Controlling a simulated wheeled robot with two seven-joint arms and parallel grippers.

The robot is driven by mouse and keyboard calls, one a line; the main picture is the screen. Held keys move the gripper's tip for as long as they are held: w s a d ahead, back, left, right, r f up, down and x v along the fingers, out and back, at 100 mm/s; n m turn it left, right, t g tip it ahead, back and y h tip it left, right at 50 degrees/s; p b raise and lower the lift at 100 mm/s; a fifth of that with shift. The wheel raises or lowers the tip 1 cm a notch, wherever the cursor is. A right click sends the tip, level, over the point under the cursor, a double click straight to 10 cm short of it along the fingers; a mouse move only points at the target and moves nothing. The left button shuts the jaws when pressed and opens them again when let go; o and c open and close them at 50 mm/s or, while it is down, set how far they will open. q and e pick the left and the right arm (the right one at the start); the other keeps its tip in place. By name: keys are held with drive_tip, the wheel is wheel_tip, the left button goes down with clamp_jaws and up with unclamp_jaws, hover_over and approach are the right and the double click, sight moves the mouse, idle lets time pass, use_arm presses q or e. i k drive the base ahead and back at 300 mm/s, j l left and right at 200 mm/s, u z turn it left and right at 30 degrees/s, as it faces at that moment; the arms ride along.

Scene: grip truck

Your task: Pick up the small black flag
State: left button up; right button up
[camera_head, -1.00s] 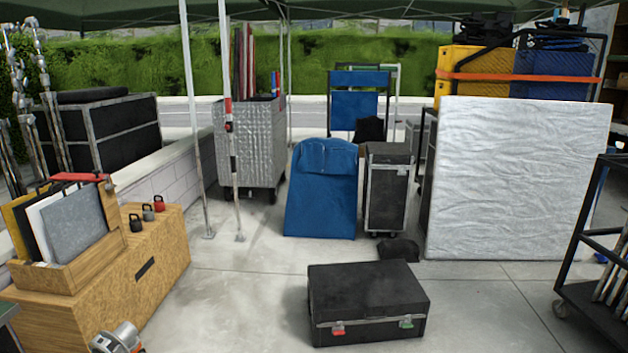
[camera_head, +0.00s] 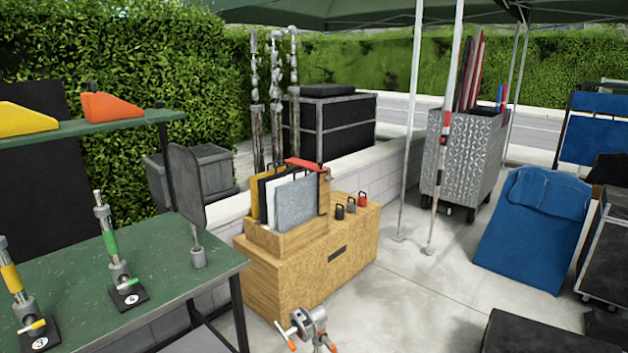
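A black panel (camera_head: 264,201), which looks like a small flag, stands upright in an open wooden box (camera_head: 284,243). It is sandwiched among a yellow panel (camera_head: 255,201), a white panel and a grey panel (camera_head: 295,204). Only a narrow strip of the black panel shows; the panels in front hide the rest. A separate dark rounded paddle (camera_head: 186,184) stands upright on the green table at left; I cannot tell if it is a flag. Neither of my grippers is in view.
The box sits on a wooden cabinet (camera_head: 293,283) beside several small weights. A silver clamp head (camera_head: 307,323) stands before the cabinet. The green table (camera_head: 75,262) with numbered stands is at left. Clear concrete floor (camera_head: 420,290) lies right of the cabinet.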

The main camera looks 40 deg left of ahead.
sight(183, 164)
drive_tip(key=u, duration=1.95)
